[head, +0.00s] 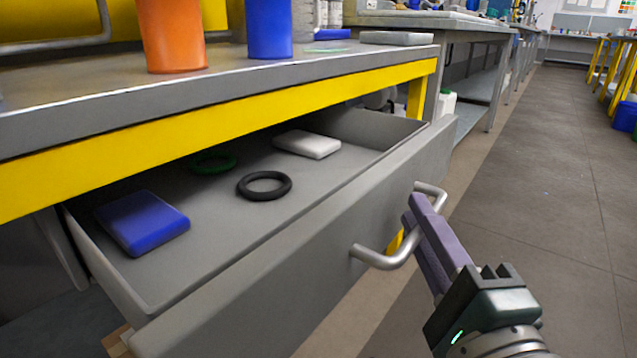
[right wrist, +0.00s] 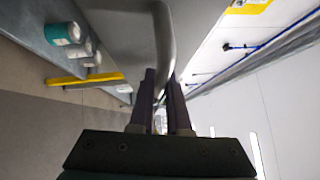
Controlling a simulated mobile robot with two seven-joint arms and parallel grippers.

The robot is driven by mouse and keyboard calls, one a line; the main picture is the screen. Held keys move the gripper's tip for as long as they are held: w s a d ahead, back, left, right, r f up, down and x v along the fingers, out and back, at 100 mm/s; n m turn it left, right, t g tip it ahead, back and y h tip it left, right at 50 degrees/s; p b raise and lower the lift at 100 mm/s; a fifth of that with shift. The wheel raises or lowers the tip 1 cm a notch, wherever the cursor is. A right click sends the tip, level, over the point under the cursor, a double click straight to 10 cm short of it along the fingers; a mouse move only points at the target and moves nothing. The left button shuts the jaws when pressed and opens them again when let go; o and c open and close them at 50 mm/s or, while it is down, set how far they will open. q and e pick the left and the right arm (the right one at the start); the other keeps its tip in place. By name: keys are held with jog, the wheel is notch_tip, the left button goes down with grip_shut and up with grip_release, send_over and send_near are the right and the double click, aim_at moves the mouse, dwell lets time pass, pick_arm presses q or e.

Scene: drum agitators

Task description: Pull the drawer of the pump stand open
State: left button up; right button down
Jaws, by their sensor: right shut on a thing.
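The grey drawer (head: 300,262) of the pump stand (head: 230,112) is pulled out, and its inside shows in the head view. A blue block (head: 142,222), a black ring (head: 264,186), a green ring (head: 212,162) and a white block (head: 307,144) lie in it. The metal bar handle (head: 375,258) is on the drawer's front. My right gripper (head: 418,205) has its purple fingers at this handle and is shut on it. In the right wrist view the handle (right wrist: 164,40) runs between the fingers (right wrist: 163,80). My left gripper is not in view.
An orange cylinder (head: 171,35) and a blue cylinder (head: 269,28) stand on the stand's top, above the drawer. Another bench (head: 440,20) stands behind. The floor (head: 550,190) to the right of the drawer is clear.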

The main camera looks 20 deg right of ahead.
jog(key=s+d+p, duration=0.1)
jog(key=s+d, duration=0.4)
jog(key=s, duration=0.2)
jog(key=shift+d, duration=0.25)
jog(key=c, duration=0.9)
grip_release()
jog(key=shift+s, duration=0.1)
jog(key=s, duration=0.3)
jog(key=s+a+f+p, duration=0.1)
jog(key=s, duration=0.5)
jog(key=shift+s+a+f, duration=0.15)
jog(key=shift+s, duration=0.2)
